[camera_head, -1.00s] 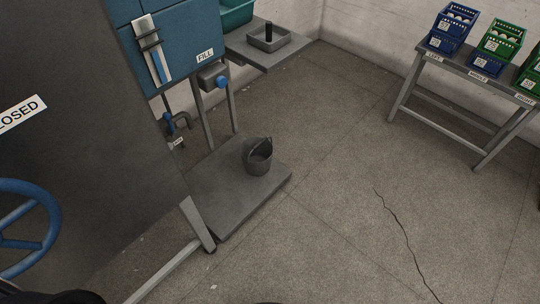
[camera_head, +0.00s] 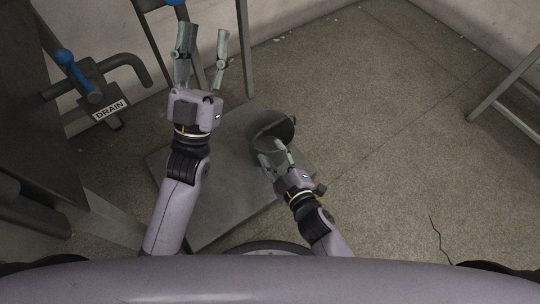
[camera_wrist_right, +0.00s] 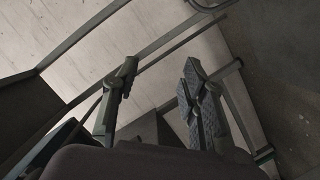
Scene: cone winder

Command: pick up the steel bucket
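The dark steel bucket (camera_head: 270,126) stands on a low grey platform (camera_head: 218,200) in the head view. My right gripper (camera_head: 271,152) overlaps the bucket's near side in that view; I cannot tell whether it touches. In the right wrist view its two fingers (camera_wrist_right: 157,75) are apart with nothing between them. The bucket is not clearly recognisable there. My left gripper (camera_head: 205,32) is open and empty, its fingers pointing away, left of and beyond the bucket. The bucket's near side is partly hidden by the right fingers.
A drain pipe with a blue handle (camera_head: 71,72) and a DRAIN label (camera_head: 109,109) is at the left. Machine legs (camera_head: 245,62) rise behind the bucket, close to my left gripper. Table legs (camera_head: 510,90) show at the right. The floor between is clear.

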